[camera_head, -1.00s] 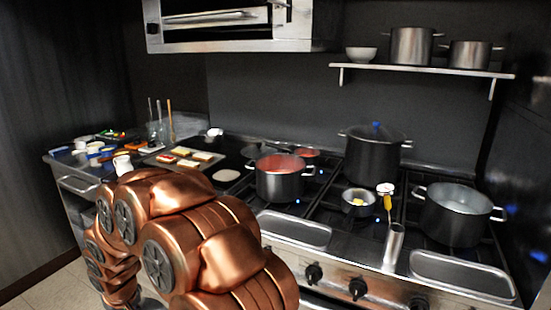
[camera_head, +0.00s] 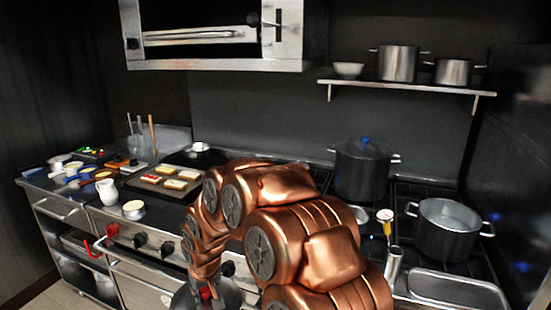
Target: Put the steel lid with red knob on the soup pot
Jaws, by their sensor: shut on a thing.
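A grey steel lid (camera_head: 230,291) shows at the bottom edge, partly cut off by the frame, with a bit of red at its top. My gripper (camera_head: 206,291) is low in front of the range and shut on the lid at its red knob; the fingers are small and partly hidden. The pot with red contents, which looks like the soup pot, is now hidden behind my copper arm. Another open pot (camera_head: 447,229) with pale contents stands on the right of the stove.
A tall pot (camera_head: 362,172) with a blue knob stands at the back of the stove. A small pan, a steel cylinder (camera_head: 393,262) and trays are at right. The left counter holds a white jug (camera_head: 106,191) and a food tray (camera_head: 150,181). A shelf (camera_head: 405,87) hangs above.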

